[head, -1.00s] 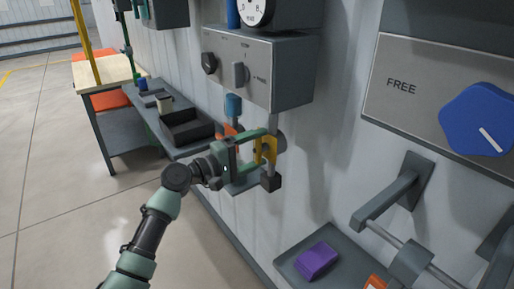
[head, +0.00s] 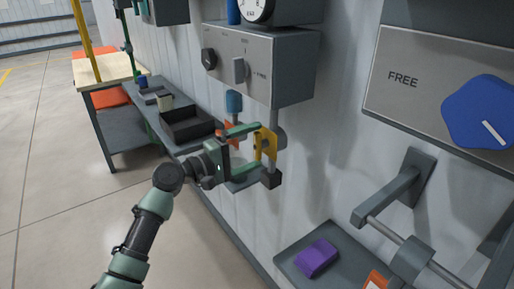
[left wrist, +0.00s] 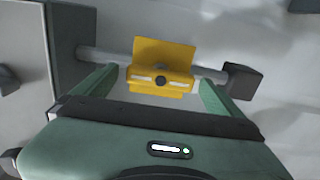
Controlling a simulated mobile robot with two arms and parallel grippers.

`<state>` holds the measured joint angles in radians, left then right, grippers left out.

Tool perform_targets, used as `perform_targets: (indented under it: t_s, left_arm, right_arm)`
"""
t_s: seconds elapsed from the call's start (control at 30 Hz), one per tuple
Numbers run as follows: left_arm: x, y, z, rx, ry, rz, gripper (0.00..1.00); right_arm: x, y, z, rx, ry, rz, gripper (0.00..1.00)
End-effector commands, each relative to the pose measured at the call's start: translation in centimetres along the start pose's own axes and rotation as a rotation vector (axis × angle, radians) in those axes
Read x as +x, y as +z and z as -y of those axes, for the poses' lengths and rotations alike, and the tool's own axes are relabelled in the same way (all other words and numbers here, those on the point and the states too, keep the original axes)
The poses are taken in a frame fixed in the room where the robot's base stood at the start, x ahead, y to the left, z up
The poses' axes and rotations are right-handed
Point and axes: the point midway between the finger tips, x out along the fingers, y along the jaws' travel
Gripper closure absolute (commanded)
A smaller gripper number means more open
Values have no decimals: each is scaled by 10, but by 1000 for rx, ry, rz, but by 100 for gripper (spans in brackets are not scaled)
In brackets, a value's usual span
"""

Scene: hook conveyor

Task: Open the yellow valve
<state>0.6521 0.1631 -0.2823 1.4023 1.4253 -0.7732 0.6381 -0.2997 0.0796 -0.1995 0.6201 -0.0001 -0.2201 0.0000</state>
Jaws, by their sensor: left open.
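The yellow valve (head: 266,143) sits on a short grey pipe below the grey control box. In the left wrist view its yellow handle (left wrist: 165,52) is in the middle, in front of the pipe (left wrist: 110,55). My left gripper (head: 262,154) is open, with one green finger above the valve and one below it in the head view. In the left wrist view the fingers stand to the left and right of the handle, with gaps on both sides. Whether the handle is turned open or shut I cannot tell. My right gripper is not in view.
A grey control box (head: 290,75) with knobs is above the valve. A blue knob (head: 478,112) marked FREE is at right. A tray with a purple block (head: 317,258) lies below. A bench with a dark bin (head: 187,125) stands behind left. Floor at left is clear.

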Motion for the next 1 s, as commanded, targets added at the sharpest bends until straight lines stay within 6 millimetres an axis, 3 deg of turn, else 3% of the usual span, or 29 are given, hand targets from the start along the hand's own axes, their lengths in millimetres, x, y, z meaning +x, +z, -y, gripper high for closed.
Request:
perform_targets:
  t_s: [0.1,0.3,0.77,0.87,0.97,1.0]
  left_arm:
    - [-23,-1,5,2,-3,-1,1]
    - [-51,0,4,-1,-3,0,1]
    - [-60,-1,4,-3,-6,-3,1]
    - [-60,-8,26,-3,-35,-30,1]
    - [-63,-22,75,6,-104,-92,1]
    - [-66,-29,102,14,-145,-121,1]
  right_arm:
    - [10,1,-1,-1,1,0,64]
    - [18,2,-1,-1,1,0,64]
    - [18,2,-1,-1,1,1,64]
    - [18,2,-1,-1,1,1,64]
    - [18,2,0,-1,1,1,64]
    - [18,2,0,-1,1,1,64]
